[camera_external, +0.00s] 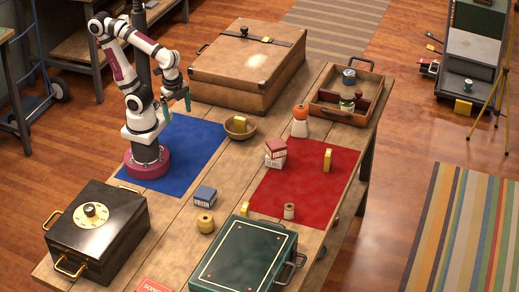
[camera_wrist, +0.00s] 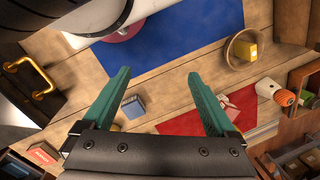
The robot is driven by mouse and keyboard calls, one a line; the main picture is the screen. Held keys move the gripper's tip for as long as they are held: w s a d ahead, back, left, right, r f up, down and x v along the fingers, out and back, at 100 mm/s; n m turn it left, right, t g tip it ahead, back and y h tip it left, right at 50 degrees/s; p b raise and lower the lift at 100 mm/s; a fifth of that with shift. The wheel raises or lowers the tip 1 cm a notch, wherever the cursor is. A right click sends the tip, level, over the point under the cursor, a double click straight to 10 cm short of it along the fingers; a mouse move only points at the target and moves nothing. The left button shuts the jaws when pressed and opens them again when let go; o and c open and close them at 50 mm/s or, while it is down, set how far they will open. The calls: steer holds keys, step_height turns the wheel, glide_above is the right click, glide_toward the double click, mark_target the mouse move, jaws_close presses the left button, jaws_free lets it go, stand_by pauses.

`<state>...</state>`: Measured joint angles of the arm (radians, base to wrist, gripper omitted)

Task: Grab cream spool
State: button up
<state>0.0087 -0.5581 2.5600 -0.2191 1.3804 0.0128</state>
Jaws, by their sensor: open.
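A small cream cylinder (camera_external: 289,211), which looks like the cream spool, stands upright on the near part of the red mat (camera_external: 310,203). A yellowish, rounded spool-like piece (camera_external: 205,222) stands on bare wood left of that mat. My gripper (camera_external: 175,103) is raised above the far side of the blue mat (camera_external: 190,165), well away from both. In the wrist view its teal fingers (camera_wrist: 158,73) are spread wide with nothing between them. I cannot make out either spool in the wrist view.
A green case (camera_external: 245,258), black safe (camera_external: 97,230), brown suitcase (camera_external: 245,65) and wooden tray (camera_external: 338,112) are larger obstacles.

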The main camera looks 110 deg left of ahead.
steer(key=c, duration=0.5)
steer(key=shift+c, duration=0.2)
steer(key=w+d+f+n+g+h, duration=0.2)
steer(key=w+d+n+h, duration=0.2)
steer(key=d+n+h, duration=0.15)
steer(key=n+t+h, duration=0.6)
steer(key=n+t, duration=0.5)
steer(key=n, duration=1.5)
glide_above(287, 211)
steer(key=s+a, duration=1.1)
step_height(287, 211, down, 14)
steer(key=shift+r, duration=0.25)
steer(key=shift+n+t, duration=0.3)
steer(key=shift+n, duration=0.15)
steer(key=x, duration=1)
steer(key=a+f+x, duration=0.1)
steer(key=x, duration=0.4)
steer(key=shift+w+d+f, duration=0.15)
steer(key=shift+w+d, duration=0.1)
steer(key=shift+w, duration=0.25)
